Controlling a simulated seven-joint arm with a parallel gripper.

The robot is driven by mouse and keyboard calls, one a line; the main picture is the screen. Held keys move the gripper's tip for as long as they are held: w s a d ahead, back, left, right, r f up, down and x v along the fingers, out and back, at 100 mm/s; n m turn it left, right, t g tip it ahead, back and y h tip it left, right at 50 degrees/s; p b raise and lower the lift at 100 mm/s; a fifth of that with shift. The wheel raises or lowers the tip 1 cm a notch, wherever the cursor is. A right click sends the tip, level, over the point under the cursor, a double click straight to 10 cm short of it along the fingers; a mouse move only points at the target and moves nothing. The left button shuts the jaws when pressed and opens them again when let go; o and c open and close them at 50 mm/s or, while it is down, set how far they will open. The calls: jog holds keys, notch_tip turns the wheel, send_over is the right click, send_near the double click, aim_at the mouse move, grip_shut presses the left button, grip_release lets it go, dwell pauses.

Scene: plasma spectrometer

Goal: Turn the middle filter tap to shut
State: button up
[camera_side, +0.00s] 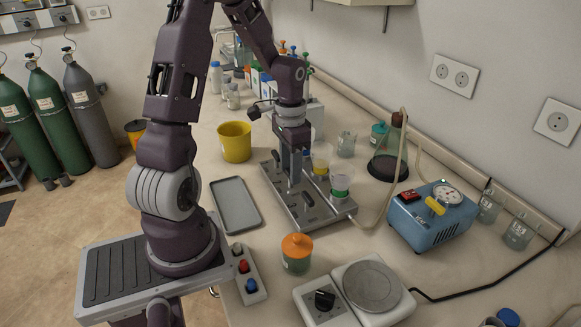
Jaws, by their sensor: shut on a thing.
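The filter manifold (318,219) is a grey metal block on the bench with a row of dark taps along its near-left side. My gripper (292,184) points straight down over the manifold, and its fingers are shut on a tap near the middle of the row. The gripped tap is mostly hidden by the fingers, so its angle cannot be read. A dark tap (308,198) shows just in front of the gripper. Filter cups stand on the far side of the manifold, one with a yellow band (320,166) and one with a green base (340,183).
A grey tray (236,228) lies left of the manifold, with a yellow tub (235,142) behind it. An orange-lidded jar (297,254) stands in front. A hotplate (345,297) sits nearest.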

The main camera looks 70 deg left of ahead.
dwell(0.4)
jog(key=o, duration=1.4)
notch_tip(320, 180, up, 7)
jog(key=shift+r, duration=0.1)
notch_tip(320, 180, up, 8)
dwell(0.3)
